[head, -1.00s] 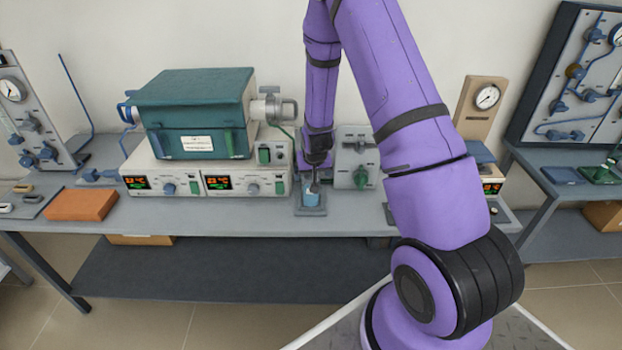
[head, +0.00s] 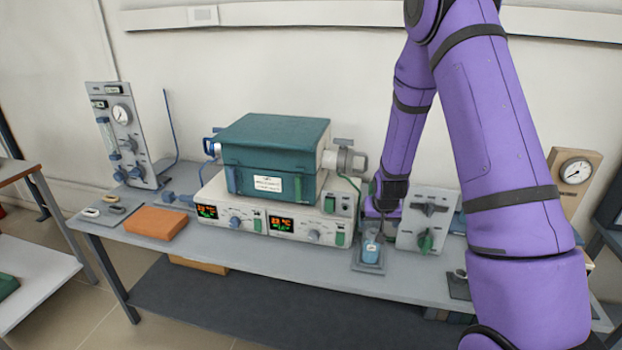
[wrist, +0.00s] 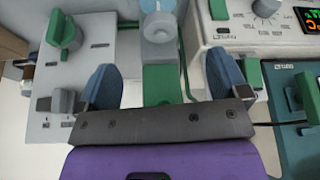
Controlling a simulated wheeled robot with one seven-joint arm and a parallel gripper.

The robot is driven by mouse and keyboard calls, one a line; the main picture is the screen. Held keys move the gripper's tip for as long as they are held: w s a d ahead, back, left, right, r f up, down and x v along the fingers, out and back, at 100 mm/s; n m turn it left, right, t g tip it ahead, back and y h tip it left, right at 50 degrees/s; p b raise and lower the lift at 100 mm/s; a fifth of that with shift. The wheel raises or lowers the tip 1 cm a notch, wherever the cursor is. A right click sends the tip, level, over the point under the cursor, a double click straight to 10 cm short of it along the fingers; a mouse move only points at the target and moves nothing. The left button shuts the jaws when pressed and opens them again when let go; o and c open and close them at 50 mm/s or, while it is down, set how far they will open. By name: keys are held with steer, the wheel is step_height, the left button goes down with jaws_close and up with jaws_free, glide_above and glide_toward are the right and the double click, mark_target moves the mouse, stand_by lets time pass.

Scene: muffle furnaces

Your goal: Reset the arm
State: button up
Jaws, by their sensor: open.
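My gripper (head: 380,212) is low over the bench, just behind and above a small blue container (head: 371,250) on a grey base plate. The wrist view shows my gripper (wrist: 164,82) with its two blue fingers wide apart and nothing held between them. A green part (wrist: 158,84) shows in the gap beyond the fingers. The round blue and grey container (wrist: 158,22) shows at the top of that view, clear of the fingers. My purple arm reaches down from the upper right and hides part of the bench.
The teal furnace (head: 272,143) stands on white control units (head: 274,222) left of my gripper. A grey panel with a green knob (head: 426,242) stands close on the right. An orange block (head: 156,222) and a gauge panel (head: 122,135) are farther left. The bench front (head: 230,258) is clear.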

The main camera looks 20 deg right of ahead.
steer(key=s+a+r+n, duration=0.1)
steer(key=s+a+r, duration=0.2)
steer(key=r, duration=0.5)
steer(key=s+a+r+y, duration=0.1)
steer(key=s+a+r, duration=0.2)
steer(key=r, duration=0.6)
steer(key=s+a+r+n, duration=0.1)
steer(key=s+a+r, duration=0.25)
steer(key=r, duration=0.45)
steer(key=s+a+r+n, duration=0.1)
steer(key=s+r, duration=0.2)
steer(key=s, duration=0.4)
steer(key=s+a+r, duration=0.2)
steer(key=s+r, duration=0.2)
steer(key=s, duration=0.3)
steer(key=s+a+r+n+t, duration=0.1)
steer(key=s+r, duration=0.3)
steer(key=s, duration=0.3)
steer(key=shift+s+a+n+y, duration=0.2)
steer(key=shift+s+n+y, duration=0.1)
steer(key=shift+y, duration=0.1)
steer(key=shift+w, duration=0.1)
